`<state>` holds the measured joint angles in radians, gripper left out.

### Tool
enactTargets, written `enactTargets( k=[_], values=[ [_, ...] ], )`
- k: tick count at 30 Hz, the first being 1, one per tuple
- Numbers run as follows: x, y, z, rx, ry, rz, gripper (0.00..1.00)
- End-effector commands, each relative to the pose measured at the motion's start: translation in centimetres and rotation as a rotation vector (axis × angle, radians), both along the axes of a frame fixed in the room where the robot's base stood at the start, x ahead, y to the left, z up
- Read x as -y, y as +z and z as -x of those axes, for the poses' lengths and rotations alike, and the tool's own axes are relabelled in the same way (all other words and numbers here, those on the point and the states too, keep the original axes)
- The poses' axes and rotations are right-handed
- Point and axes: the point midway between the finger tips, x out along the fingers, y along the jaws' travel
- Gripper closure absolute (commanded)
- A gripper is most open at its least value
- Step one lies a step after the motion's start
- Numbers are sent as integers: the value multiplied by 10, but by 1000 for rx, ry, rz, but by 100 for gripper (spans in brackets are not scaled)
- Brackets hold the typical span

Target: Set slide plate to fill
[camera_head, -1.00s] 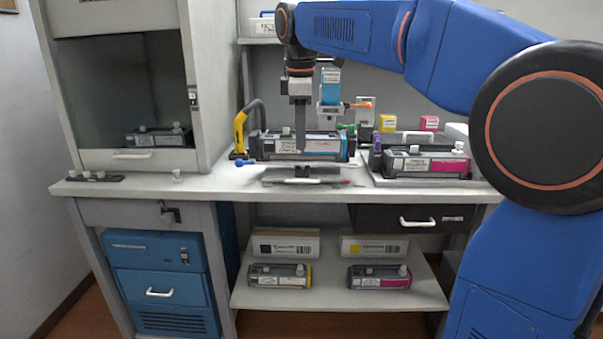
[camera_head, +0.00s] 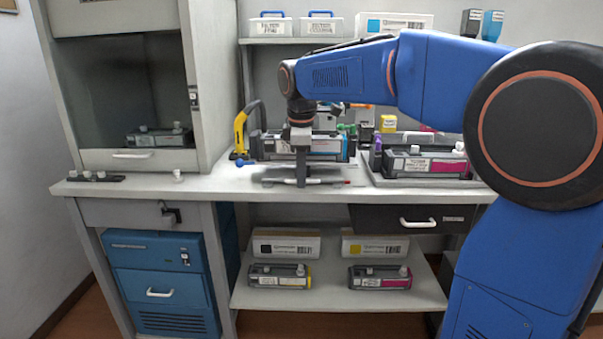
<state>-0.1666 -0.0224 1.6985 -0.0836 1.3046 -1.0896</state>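A grey, flat plate assembly (camera_head: 328,178) lies on the bench in front of a cartridge with a cyan end (camera_head: 327,146). I take it to be the slide plate, but its marks are too small to read. A small red tip (camera_head: 347,182) shows at its right end. My gripper (camera_head: 301,184) points straight down in front of the cartridge, its narrow fingers at the middle of the plate. I see the fingers edge-on, so their opening and any contact are unclear. My wrist hides part of the cartridge.
A yellow-handled clamp (camera_head: 241,133) and a blue knob (camera_head: 246,162) stand left of the cartridge. A tray (camera_head: 374,177) with a magenta-ended cartridge (camera_head: 424,163) lies to the right. The bench's front edge (camera_head: 270,199) is close below. Bench left of the clamp is mostly clear.

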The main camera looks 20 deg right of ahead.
Motion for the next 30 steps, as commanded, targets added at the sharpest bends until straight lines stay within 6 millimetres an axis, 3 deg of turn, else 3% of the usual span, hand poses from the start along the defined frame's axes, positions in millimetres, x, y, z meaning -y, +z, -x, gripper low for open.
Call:
enactTargets(
  k=[3,7,17,30],
  values=[
    [0,0,0,0,0,0,72],
    [0,0,0,0,0,0,100],
    [4,0,-11,-1,-2,0,100],
    [29,0,-92,0,-2,0,100]
  ],
)
